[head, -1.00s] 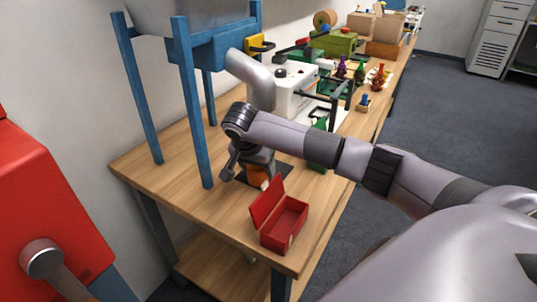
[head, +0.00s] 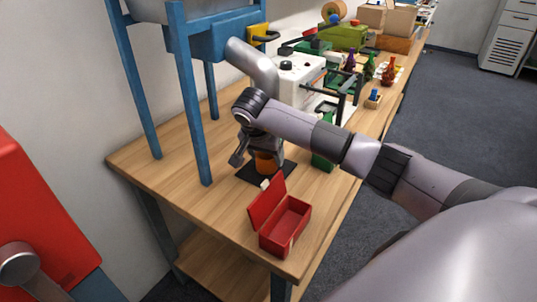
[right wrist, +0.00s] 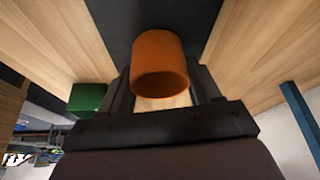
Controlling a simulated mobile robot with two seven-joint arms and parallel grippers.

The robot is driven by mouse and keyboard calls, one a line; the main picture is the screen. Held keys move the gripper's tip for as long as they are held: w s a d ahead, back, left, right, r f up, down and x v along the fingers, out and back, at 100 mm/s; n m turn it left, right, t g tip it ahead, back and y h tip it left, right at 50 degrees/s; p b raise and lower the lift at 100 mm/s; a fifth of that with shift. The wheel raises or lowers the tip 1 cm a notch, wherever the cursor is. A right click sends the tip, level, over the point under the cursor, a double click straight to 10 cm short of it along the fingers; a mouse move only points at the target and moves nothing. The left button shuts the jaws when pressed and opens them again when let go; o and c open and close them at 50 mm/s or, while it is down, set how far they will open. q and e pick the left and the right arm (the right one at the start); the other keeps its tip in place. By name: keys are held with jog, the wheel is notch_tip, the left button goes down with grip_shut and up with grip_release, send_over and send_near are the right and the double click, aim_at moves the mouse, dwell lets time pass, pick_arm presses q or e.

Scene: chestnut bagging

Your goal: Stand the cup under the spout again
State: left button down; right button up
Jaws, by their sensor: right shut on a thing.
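The orange cup (head: 265,163) is over the black mat (head: 248,172) on the wooden bench. My right gripper (head: 262,160) is shut on it, with the fingers on either side. In the right wrist view the cup (right wrist: 160,65) sits between the two fingers, its open rim facing the camera. I cannot tell whether its base touches the mat. The blue hopper (head: 215,45) stands on blue legs behind and left of the gripper. A yellow part (head: 259,33) shows at its right side; my arm hides much below it, and I cannot make out the spout. My left gripper is not in view.
A green block (head: 323,148) stands right of the mat. A white machine (head: 300,80) is behind my arm. The bench's left front is clear.

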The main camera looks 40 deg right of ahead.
jog(key=shift+f, duration=0.15)
jog(key=o, duration=1.6)
jog(key=shift+r, duration=0.35)
jog(key=v, duration=0.2)
jog(key=shift+a+r, duration=0.15)
jog(key=shift+r, duration=0.25)
jog(key=s+a, duration=0.2)
jog(key=a, duration=0.1)
jog(key=s+a, duration=0.2)
jog(key=a, duration=0.1)
jog(key=s+a+b, duration=0.1)
jog(key=s+a, duration=0.1)
jog(key=a, duration=0.2)
jog(key=shift+s+a+f, duration=0.1)
jog(key=shift+s, duration=0.15)
